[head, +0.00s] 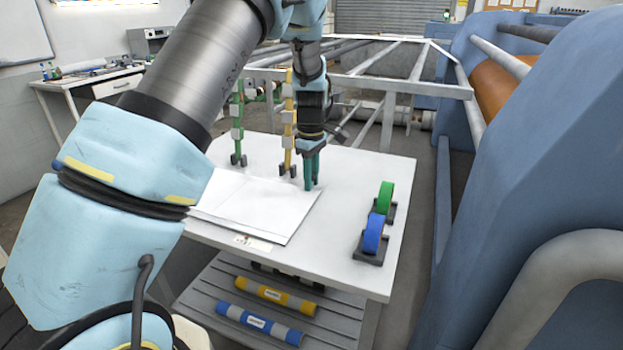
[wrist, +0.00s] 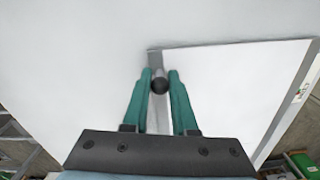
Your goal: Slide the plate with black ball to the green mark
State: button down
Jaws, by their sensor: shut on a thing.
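My gripper (head: 312,186) points down at the table, near the right corner of a flat white plate (head: 255,207). The ball is at a narrow grey strip along the left edge of the white plate (wrist: 225,95). In the head view the fingers hide the ball. I cannot make out a green mark on the tabletop in either view.
Upright green (head: 237,125) and yellow (head: 289,120) posts stand behind the plate. A blue press (head: 540,150) is at right. Rolls lie on the lower shelf.

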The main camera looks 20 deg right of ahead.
jog(key=shift+s+d, duration=0.1)
jog(key=shift+s, duration=0.05)
jog(key=c, duration=0.6)
grip_release()
notch_tip(320, 180, up, 11)
jog(key=b, duration=0.3)
jog(key=shift+f, duration=0.15)
jog(key=a+f+m, duration=0.1)
jog(key=a, duration=0.9)
jog(key=s+a+f+m, duration=0.1)
jog(key=s+a+m, duration=0.1)
jog(key=s+a, duration=0.2)
jog(key=s+a+f+m+t, duration=0.1)
jog(key=s+a, duration=0.4)
jog(key=a, duration=0.6)
jog(key=s+a+f+m, duration=0.2)
jog(key=s+a+m, duration=0.2)
jog(key=a, duration=0.3)
jog(key=shift+s+a+f+t, duration=0.3)
jog(key=shift+s+a, duration=0.1)
jog(key=shift+s, duration=0.1)
